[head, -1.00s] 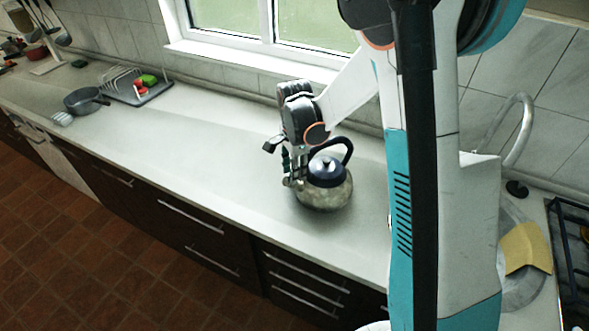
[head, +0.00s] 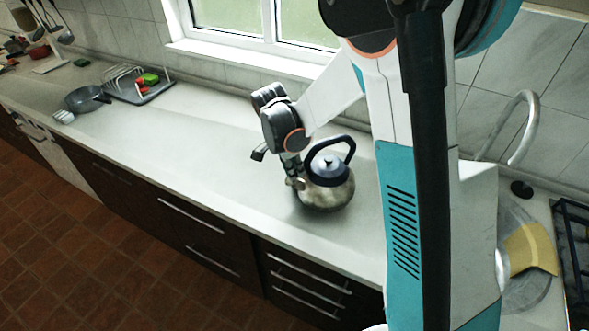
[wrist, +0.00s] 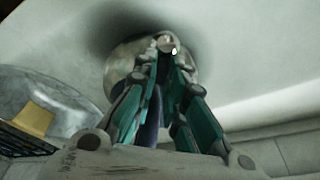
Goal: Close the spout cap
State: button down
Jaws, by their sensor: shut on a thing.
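A steel kettle (head: 328,198) with a dark blue lid and a dark arched handle stands upright on the counter in the head view. My gripper (head: 294,181) is at the left side of the kettle, where the spout is. In the wrist view the teal fingers of my gripper (wrist: 168,52) come together on the small metallic spout cap (wrist: 166,42). The kettle's round body (wrist: 122,66) shows behind the fingers, which hide much of it. The spout is largely hidden by the fingers, and I cannot tell the cap's exact angle.
The pale counter (head: 200,150) is clear left of the kettle. A grey pan (head: 84,99) and a dish rack (head: 140,86) stand far left. A sink with a yellow cloth (head: 531,249) and a tap (head: 522,125) are at the right. The window wall runs behind.

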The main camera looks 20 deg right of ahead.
jog(key=c, duration=1.6)
grip_release()
jog(key=shift+c, duration=0.2)
jog(key=v, duration=1.2)
